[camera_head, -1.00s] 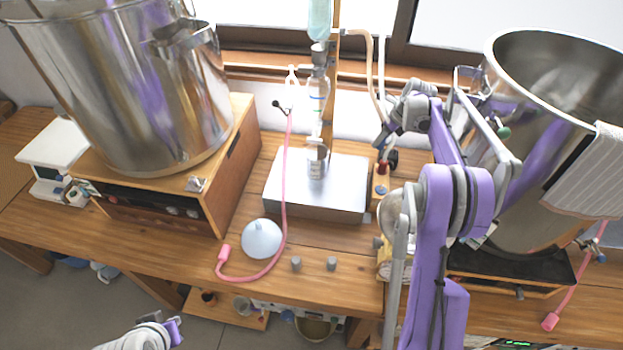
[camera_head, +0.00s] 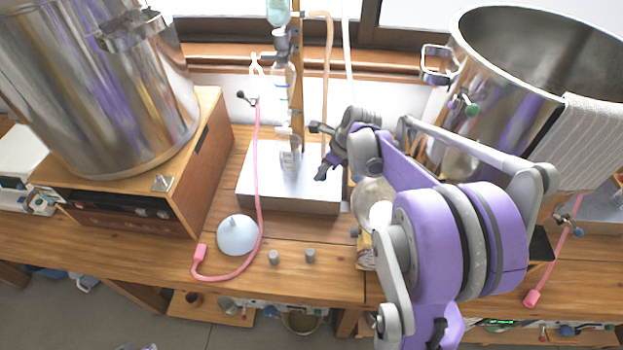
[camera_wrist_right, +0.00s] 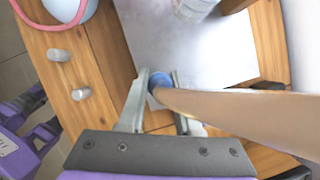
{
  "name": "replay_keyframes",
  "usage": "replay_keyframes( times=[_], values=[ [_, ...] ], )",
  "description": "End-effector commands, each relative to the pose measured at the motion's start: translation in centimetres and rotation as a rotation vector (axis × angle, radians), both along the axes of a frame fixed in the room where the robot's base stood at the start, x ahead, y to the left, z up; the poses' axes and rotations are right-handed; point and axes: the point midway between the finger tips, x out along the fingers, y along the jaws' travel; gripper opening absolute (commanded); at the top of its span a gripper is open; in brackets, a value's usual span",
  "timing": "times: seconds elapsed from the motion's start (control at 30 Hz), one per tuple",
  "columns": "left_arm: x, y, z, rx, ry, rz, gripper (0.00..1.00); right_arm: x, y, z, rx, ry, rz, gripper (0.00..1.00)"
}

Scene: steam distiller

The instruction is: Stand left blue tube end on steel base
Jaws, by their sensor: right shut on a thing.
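The steel base (camera_head: 262,198) is a flat metal block on the wooden bench, with a small bottle standing on it. My right gripper (camera_head: 322,172) is over the right part of this base in the head view. In the right wrist view my right gripper (camera_wrist_right: 161,82) is shut on the blue tube end (camera_wrist_right: 160,80), which caps a beige tube (camera_wrist_right: 235,103). The steel base (camera_wrist_right: 165,45) lies just beyond the fingertips there; I cannot tell whether the end touches it. The beige tube (camera_head: 329,60) hangs from above in the head view.
A glass column on a wooden stand (camera_head: 298,75) rises behind the base. Large steel pots (camera_head: 100,90) (camera_head: 480,110) stand at both sides.

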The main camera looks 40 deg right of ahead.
Motion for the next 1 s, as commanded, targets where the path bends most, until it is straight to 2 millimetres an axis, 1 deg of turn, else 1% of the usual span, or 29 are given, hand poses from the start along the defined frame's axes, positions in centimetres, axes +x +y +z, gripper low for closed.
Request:
replay_keyframes(
  times=[0.03,0.23,0.43,0.53,0.73,0.87,0.9,0.97,1.0],
  values=[
    [0.0,0.0,-0.1,0.000,0.001,0.000,0.00,0.0,0.0,-1.0,0.000,0.000,0.000,0.00],
    [-0.1,0.0,-0.2,0.000,0.002,0.000,0.00,0.0,0.0,-2.9,0.000,0.000,0.000,0.00],
    [-0.2,0.0,-0.5,0.000,0.003,0.000,0.00,0.0,0.0,-5.6,0.000,0.001,0.000,0.00],
    [-0.2,0.0,-0.5,0.000,0.003,0.000,0.00,0.0,0.0,-6.0,0.000,0.000,-0.001,0.00],
    [-0.2,0.0,-0.5,0.000,0.003,0.000,0.00,0.0,0.0,-6.0,0.000,0.000,-0.001,0.00],
    [-0.3,0.0,-0.9,0.000,0.006,0.000,0.00,0.0,0.0,-6.4,0.000,0.001,-0.001,0.00],
    [-0.3,0.0,-0.9,0.000,0.006,0.000,0.00,0.0,0.0,-6.4,0.000,0.001,-0.001,0.35],
    [-0.3,0.0,-0.9,0.000,0.006,0.000,0.00,0.0,0.0,-6.3,0.000,0.001,-0.001,0.45],
    [-0.3,0.0,-0.8,0.000,0.005,0.000,0.00,0.0,0.0,-6.3,0.000,0.000,-0.001,0.53]
  ],
)
